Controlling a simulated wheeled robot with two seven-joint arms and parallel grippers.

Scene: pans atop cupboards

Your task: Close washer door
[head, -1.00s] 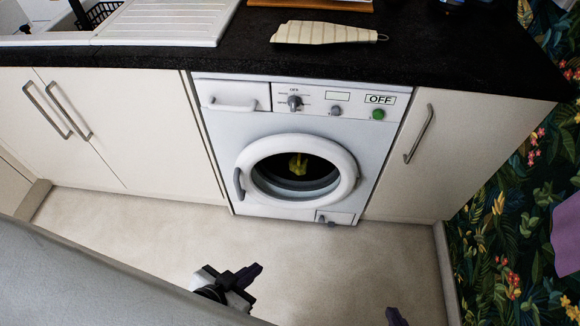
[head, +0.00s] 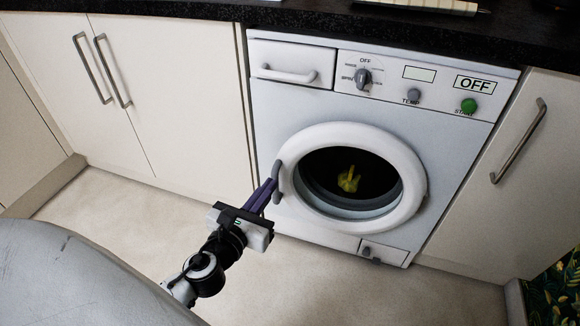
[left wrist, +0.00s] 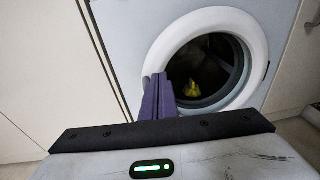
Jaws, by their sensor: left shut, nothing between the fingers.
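The washer (head: 290,115) is a white front-loader set between cupboards. Its round door (head: 405,165) has a white ring and dark glass, with a grey handle (head: 277,182) on the left side. The door looks flush with the front; I cannot tell whether it is latched. My left gripper (head: 269,187) has its purple fingers shut and empty, with the tips at the door handle; I cannot tell whether they touch it. In the left wrist view the fingers (left wrist: 157,84) overlap the lower left of the door ring (left wrist: 165,45). My right gripper is out of view.
A yellow item (head: 349,180) shows within the door's dark round. Cream cupboards with metal handles (head: 515,142) flank the washer. A black worktop (head: 300,20) runs above. A small flap (head: 372,250) is at the washer's lower right. The pale floor (head: 330,285) is clear.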

